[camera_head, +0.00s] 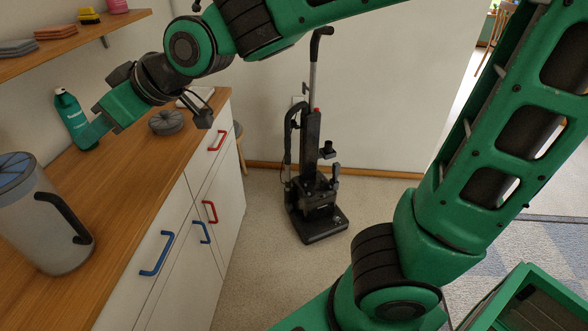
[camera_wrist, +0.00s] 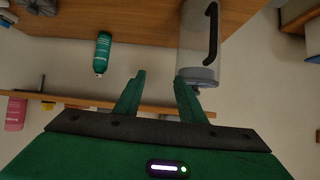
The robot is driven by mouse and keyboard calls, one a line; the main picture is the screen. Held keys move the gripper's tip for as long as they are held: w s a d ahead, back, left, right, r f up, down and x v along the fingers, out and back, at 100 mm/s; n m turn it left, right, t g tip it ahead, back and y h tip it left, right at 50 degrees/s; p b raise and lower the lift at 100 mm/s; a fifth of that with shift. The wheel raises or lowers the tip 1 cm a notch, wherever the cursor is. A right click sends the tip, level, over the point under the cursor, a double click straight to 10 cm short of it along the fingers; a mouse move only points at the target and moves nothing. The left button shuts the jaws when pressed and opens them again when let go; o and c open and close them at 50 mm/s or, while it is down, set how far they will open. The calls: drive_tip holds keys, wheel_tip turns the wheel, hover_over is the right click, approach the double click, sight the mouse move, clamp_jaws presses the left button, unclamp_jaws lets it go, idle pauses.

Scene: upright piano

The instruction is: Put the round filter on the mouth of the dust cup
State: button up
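The dust cup (camera_head: 45,225) is a clear grey cylinder with a dark handle, upright on the wooden counter at the left of the head view. Its top shows a blue-grey rim with spokes inside. The wrist view, seen upside down, shows the cup (camera_wrist: 198,60) beyond the right finger. The round filter (camera_head: 167,122) appears to be the dark grey ridged disc lying farther along the counter. A similar grey shape (camera_wrist: 40,6) is cut off at the wrist view's upper left. My gripper (camera_head: 92,134) is above the counter between cup and disc; its fingers (camera_wrist: 160,78) are apart and empty.
A green bottle (camera_head: 72,118) stands behind my gripper, near the wall. A shelf (camera_head: 75,42) with cloths, a sponge and a pink container hangs above. An upright vacuum (camera_head: 312,180) stands on the floor. The counter (camera_head: 130,185) between cup and disc is clear.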

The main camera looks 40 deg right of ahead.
drive_tip(key=s+d+f+m+g+h, duration=0.1)
drive_tip(key=d+f+m+h, duration=0.3)
drive_tip(key=d, duration=0.9)
drive_tip(key=s+d+f+m+g+h, duration=0.1)
drive_tip(key=s+d+f+m+h, duration=0.3)
drive_tip(key=d, duration=0.8)
drive_tip(key=s+d+f+m+g, duration=0.3)
drive_tip(key=s+d, duration=0.5)
drive_tip(key=s, duration=0.2)
drive_tip(key=s+d+f+m+g, duration=0.3)
drive_tip(key=s+d+f+m, duration=0.1)
drive_tip(key=s+d, duration=0.4)
drive_tip(key=shift+s+d+m, duration=0.3)
drive_tip(key=shift+s+d, duration=0.1)
drive_tip(key=shift+s, duration=0.6)
drive_tip(key=shift+f, duration=0.1)
